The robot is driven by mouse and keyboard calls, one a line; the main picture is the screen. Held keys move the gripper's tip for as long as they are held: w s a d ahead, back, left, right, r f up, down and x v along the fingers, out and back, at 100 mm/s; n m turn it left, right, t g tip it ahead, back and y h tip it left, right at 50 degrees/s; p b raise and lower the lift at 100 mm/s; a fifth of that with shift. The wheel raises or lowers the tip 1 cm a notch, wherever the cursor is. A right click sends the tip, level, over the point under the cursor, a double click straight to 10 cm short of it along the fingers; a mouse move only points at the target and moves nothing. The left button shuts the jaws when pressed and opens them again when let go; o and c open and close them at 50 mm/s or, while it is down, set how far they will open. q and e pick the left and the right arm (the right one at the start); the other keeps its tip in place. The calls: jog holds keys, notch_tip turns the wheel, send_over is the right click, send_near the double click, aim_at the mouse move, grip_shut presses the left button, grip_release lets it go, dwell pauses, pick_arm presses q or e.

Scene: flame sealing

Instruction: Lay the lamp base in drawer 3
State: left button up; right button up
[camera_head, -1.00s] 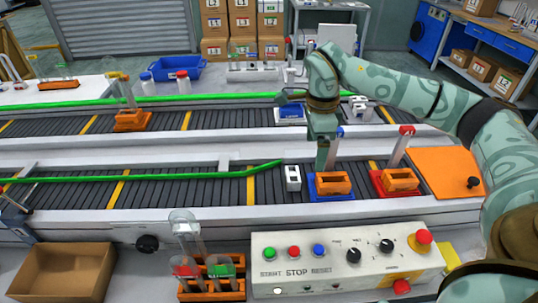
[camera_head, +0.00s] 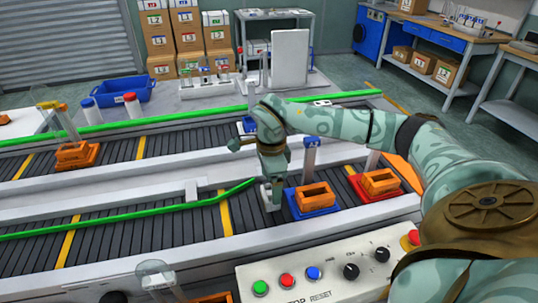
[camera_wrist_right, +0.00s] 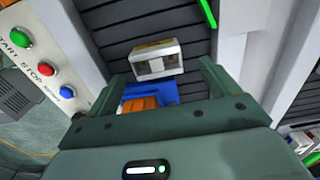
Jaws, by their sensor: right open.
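A small white block with two dark openings, possibly the lamp base, lies on the near conveyor. It shows clearly in the right wrist view (camera_wrist_right: 158,62); in the head view it is mostly hidden behind my right gripper. My right gripper (camera_head: 271,192) points down at it, open. In the wrist view its two fingers (camera_wrist_right: 165,78) stand to either side of the lower part of the picture, with the block between and a little beyond them; contact cannot be told. Drawer 3 cannot be made out; a blue workbench with drawers (camera_head: 460,45) stands at the back right. My left gripper is not in view.
Just right of the gripper sit an orange holder on a blue plate (camera_head: 326,211) and another on a red plate (camera_head: 391,200). A green rail (camera_head: 130,214) runs along the near conveyor. The control panel (camera_head: 330,273) lies in front.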

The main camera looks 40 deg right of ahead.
aim_at(271, 192)
notch_tip(271, 192, down, 5)
jog(key=shift+s+r+b, duration=0.1)
jog(key=shift+s+b, duration=0.05)
jog(key=shift+b, duration=0.55)
jog(key=c, duration=1.1)
jog(key=shift+o, duration=0.2)
